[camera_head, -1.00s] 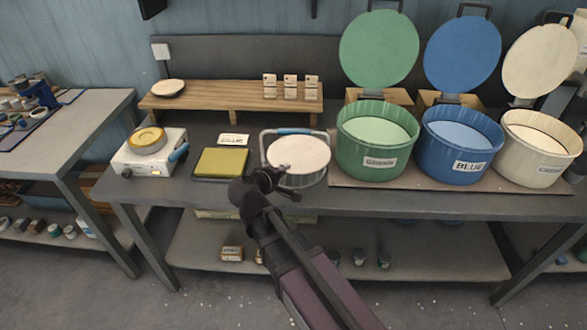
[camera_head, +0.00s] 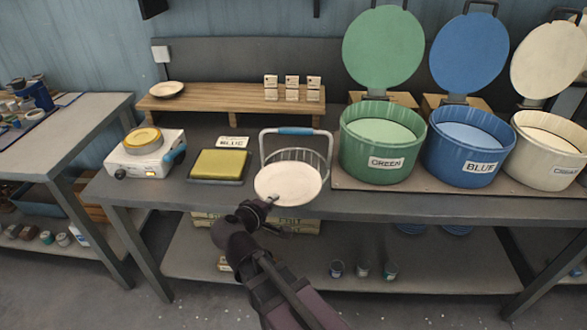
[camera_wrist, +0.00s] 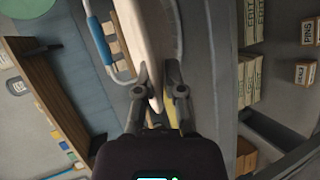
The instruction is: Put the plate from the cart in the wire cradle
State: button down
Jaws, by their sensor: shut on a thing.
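A round cream plate (camera_head: 289,184) is in my gripper (camera_head: 272,201), which is shut on its near edge. In the wrist view the plate (camera_wrist: 142,40) shows edge-on between the two fingers of my gripper (camera_wrist: 160,98). The wire cradle (camera_head: 316,160) has a blue-gripped handle and stands on the bench between the yellow pad and the green tub. The plate overlaps the front of the cradle in the head view. The cradle's back wires and raised handle show behind it. I cannot tell whether plate and cradle touch. The cradle's blue handle grip (camera_wrist: 100,40) also shows in the wrist view.
The green tub (camera_head: 385,165) stands close right of the cradle, with the blue tub (camera_head: 466,165) and a cream tub (camera_head: 547,168) beyond. The yellow pad (camera_head: 219,163) and a white hotplate (camera_head: 137,165) are to the left. A wooden shelf (camera_head: 225,99) with another plate is behind.

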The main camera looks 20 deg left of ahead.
aim_at(282, 169)
jog(key=shift+w+a, duration=0.1)
jog(key=w, duration=0.4)
jog(key=w+a+f+b, duration=0.1)
jog(key=w, duration=0.4)
jog(key=w+a, duration=0.1)
jog(key=w, duration=0.4)
jog(key=shift+w+a+f, duration=0.2)
jog(key=shift+w+a, duration=0.1)
jog(key=shift+w, duration=0.4)
jog(key=shift+w+f+b, duration=0.15)
jog(key=shift+f+b, duration=0.2)
jog(key=shift+b, duration=0.2)
jog(key=shift+f+b, duration=1.45)
